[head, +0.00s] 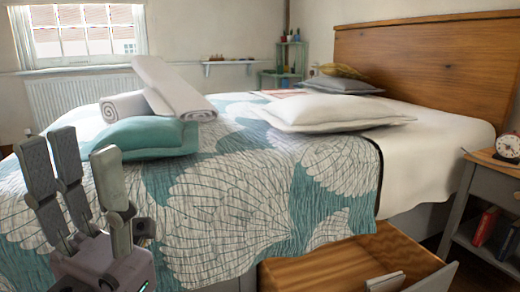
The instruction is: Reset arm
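My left gripper (82,165) is at the left of the head view, in front of the bed's near left side. Its grey fingers point up and stand apart, with a gap and nothing held between them. My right gripper and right arm do not show in this view.
The bed (240,200) has a teal-and-white patterned cover, with rolled white towels (175,88) on a teal pillow (150,138). An open wooden drawer (345,265) juts out below the bed. A nightstand (490,185) with a clock (508,147) stands at the right.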

